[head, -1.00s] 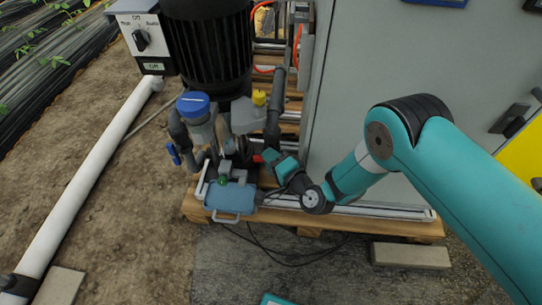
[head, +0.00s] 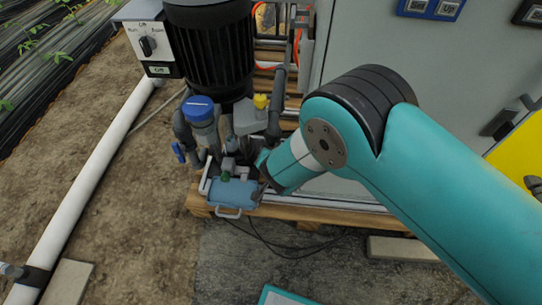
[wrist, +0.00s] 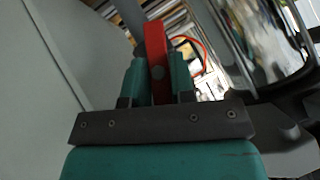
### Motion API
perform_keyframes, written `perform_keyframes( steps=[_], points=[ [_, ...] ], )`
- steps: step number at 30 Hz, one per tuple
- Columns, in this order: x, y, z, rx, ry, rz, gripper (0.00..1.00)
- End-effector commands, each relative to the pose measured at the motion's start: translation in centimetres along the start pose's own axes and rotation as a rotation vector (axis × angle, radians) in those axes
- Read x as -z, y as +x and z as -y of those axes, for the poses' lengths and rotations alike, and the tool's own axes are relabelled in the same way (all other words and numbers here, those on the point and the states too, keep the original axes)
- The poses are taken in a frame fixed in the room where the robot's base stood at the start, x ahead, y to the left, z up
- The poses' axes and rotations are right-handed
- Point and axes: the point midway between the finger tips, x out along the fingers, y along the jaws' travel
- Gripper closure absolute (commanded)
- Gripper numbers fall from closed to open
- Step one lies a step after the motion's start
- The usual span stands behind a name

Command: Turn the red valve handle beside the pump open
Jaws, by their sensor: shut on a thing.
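The red valve handle (wrist: 155,42) stands between the two teal fingers of my gripper (wrist: 158,80) in the wrist view. The fingers are shut on it, one on each side, and its far end sticks out beyond them. In the head view my forearm and wrist cover the handle and most of the gripper. They reach in just right of the pump's lower pipework. The pump (head: 208,50) has a black ribbed motor and stands upright at the back. How far the handle is turned cannot be told.
A grey cabinet (head: 385,60) stands close on the right. A white pipe (head: 88,190) runs along the left. The ground in front is mostly clear, with thin black cables.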

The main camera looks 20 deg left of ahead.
Motion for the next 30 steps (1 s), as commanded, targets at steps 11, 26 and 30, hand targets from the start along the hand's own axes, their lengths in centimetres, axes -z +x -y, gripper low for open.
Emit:
perform_keyframes(
  steps=[11,26,30],
  points=[
    [-0.36,0.2,0.3,-0.196,-0.201,0.002,1.0],
    [-0.34,0.14,0.32,-0.292,-0.298,0.005,1.0],
    [-0.34,0.13,0.31,-0.293,-0.301,0.006,1.0]
  ],
)
